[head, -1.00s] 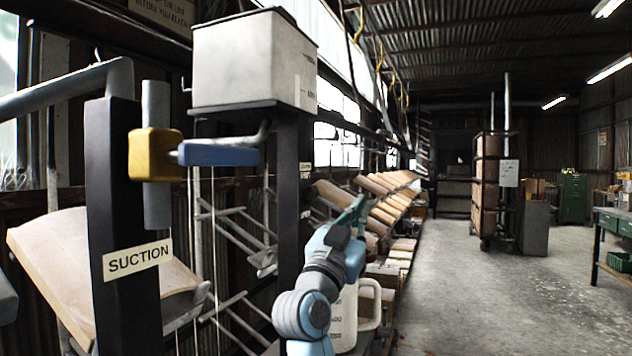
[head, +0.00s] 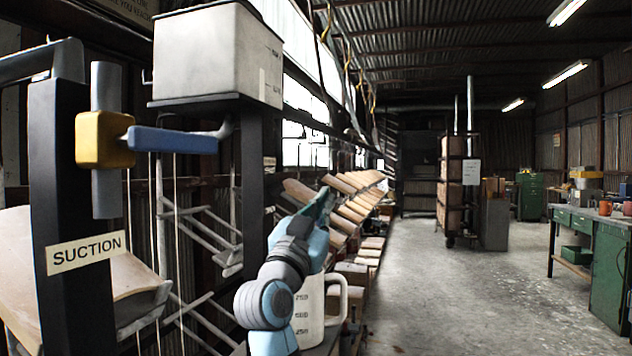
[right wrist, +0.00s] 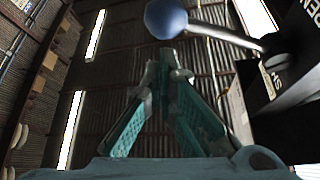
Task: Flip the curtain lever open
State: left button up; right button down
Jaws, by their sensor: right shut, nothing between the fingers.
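A lever with a blue grip (head: 173,140) and a bent grey rod sticks out from the dark post under the pale tank. It appears to be the curtain lever, but I cannot read a label naming it. In the right wrist view the rounded blue end of a lever (right wrist: 165,18) shows just beyond my fingertips, its grey rod running right to a black lettered part. My right gripper (head: 325,195) has green fingers, shut and empty. In the head view it is right of and lower than the blue grip, apart from it. My left gripper is out of view.
A yellow block (head: 103,139) sits on a dark post with a SUCTION label (head: 86,252), left of the lever. The pale tank (head: 218,58) is above. A white jug (head: 318,310) stands below my right gripper. The floor to the right (head: 440,290) is open.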

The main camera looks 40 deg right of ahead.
notch_tip(320, 180, up, 9)
jog(key=shift+f, duration=0.2)
dwell(0.5)
